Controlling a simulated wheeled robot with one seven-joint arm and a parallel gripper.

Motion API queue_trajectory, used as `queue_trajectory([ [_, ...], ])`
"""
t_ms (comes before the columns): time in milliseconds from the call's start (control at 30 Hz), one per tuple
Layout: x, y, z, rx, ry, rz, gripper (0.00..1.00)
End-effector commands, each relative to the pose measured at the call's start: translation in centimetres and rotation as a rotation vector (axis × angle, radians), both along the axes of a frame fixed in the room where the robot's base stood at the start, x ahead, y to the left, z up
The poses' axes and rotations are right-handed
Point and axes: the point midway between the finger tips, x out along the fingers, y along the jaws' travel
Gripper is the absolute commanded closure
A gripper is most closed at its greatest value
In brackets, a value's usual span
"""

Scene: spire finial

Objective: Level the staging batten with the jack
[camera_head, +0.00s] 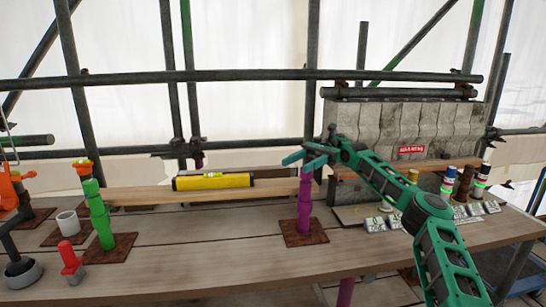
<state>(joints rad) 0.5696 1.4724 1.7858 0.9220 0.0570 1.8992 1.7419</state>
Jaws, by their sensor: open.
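The staging batten (140,194) is a long pale plank, running left to right behind the bench's front area. A yellow spirit level (213,181) lies along it; its bubble is too small to read. A purple screw jack (304,210) stands upright on a rusty plate near the batten's right end. Whether either jack touches the batten is unclear. My gripper (302,161) is open, its teal fingers at the purple jack's top, partly hiding it. Contact with the jack cannot be told.
A red fitting (71,262) and a white cup (68,223) stand at left, beside orange equipment (12,190). A grey stone block (415,130) and several small bottles (465,183) stand at right. Scaffold tubes (240,75) cross behind. The front middle boards are clear.

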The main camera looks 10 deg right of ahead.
Motion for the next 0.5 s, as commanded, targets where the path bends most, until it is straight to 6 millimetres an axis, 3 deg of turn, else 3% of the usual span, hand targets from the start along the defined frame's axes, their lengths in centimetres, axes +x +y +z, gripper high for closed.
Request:
queue_trajectory([
  [500, -4.4, 6.6, 4.5, -0.001, -0.001, 0.005, 0.49],
])
